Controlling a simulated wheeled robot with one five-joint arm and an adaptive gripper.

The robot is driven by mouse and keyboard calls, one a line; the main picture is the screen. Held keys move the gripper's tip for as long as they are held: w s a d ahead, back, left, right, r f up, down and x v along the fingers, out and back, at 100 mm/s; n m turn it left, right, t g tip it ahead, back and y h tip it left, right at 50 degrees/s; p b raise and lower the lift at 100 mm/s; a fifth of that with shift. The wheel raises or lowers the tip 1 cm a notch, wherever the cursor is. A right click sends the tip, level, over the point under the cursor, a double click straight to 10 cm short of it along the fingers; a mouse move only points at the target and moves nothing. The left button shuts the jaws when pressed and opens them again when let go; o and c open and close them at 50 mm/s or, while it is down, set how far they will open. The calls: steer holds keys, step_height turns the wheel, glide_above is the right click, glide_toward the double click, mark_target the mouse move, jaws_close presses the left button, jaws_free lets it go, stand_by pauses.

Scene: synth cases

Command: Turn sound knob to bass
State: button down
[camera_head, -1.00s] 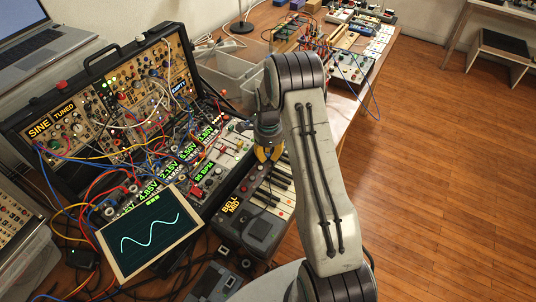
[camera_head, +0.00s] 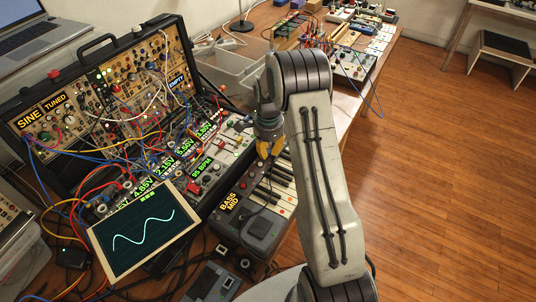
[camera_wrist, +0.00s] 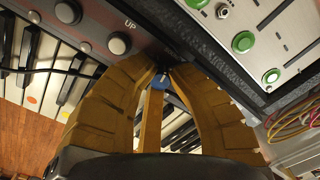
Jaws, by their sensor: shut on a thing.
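My gripper (camera_head: 268,150) points down at the keyboard's far end. In the wrist view, the yellow fingers (camera_wrist: 162,72) close around a small blue knob (camera_wrist: 159,82) on the keyboard's panel. Only part of the knob shows between them; its pointer cannot be read clearly. Round grey buttons, one by the label "UP" (camera_wrist: 130,23), sit beside the fingers.
A modular synth case (camera_head: 110,110) full of patch cables stands left of the keyboard. A screen (camera_head: 145,228) with a wave trace is in front. A panel with green knobs (camera_wrist: 243,42) borders the fingers closely. Clear bins (camera_head: 225,65) stand behind.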

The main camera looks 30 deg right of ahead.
steer(key=c, duration=1.4)
jaws_free()
steer(key=shift+d, duration=0.1)
steer(key=shift+c, duration=0.2)
steer(key=shift+r+p, duration=0.15)
steer(key=shift+p, duration=0.65)
